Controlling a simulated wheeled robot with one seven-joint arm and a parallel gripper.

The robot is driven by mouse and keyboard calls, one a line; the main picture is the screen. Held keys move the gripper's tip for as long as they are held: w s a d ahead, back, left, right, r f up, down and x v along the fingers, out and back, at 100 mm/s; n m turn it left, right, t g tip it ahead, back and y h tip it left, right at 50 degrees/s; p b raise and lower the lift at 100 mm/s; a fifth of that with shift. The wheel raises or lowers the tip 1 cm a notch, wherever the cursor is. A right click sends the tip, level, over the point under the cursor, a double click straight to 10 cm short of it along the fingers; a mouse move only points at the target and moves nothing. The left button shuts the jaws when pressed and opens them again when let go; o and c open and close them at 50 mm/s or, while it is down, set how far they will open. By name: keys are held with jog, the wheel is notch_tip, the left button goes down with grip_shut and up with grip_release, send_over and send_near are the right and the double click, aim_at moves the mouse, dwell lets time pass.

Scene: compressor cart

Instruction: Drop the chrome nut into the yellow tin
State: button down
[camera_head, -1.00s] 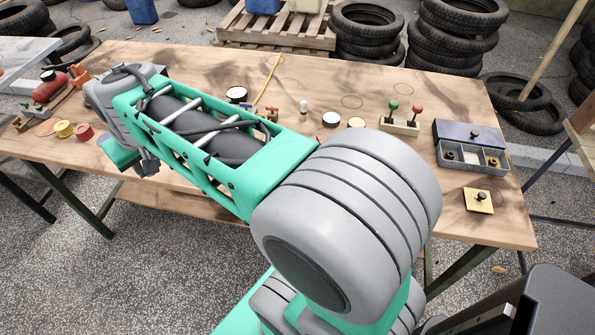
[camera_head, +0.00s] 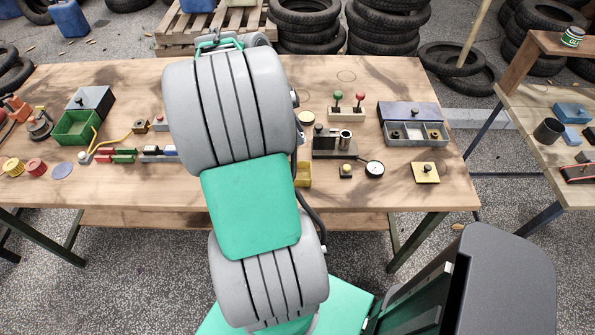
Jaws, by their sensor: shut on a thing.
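My gripper is hidden behind my own large grey and green arm, which stands over the middle of the workbench (camera_head: 235,195). I cannot see the jaws or what is between them. The chrome nut is not visible. A yellow open container (camera_head: 304,174), which looks like the yellow tin, stands on the bench just right of my arm. Its left part is covered by the arm, and I cannot see inside it.
Right of the container are a black block with a chrome cylinder (camera_head: 345,140), a dial gauge (camera_head: 374,168) and a grey compartment tray (camera_head: 415,134). A green open box (camera_head: 78,127) is at left. A second bench (camera_head: 555,100) stands at right. Bare wood lies along the front.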

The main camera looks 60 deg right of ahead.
jog(key=shift+s+d+m, duration=0.2)
jog(key=shift+s+m, duration=0.2)
jog(key=shift+s, duration=0.25)
jog(key=shift+s+f, duration=0.1)
jog(key=shift+f, duration=0.1)
notch_tip(320, 180, down, 6)
jog(key=b, duration=0.4)
jog(key=shift+r+b, duration=0.15)
jog(key=shift+b, duration=0.15)
jog(key=c, duration=1.1)
grip_release()
jog(key=p+v, duration=0.1)
jog(key=v, duration=0.7)
jog(key=shift+d, duration=0.1)
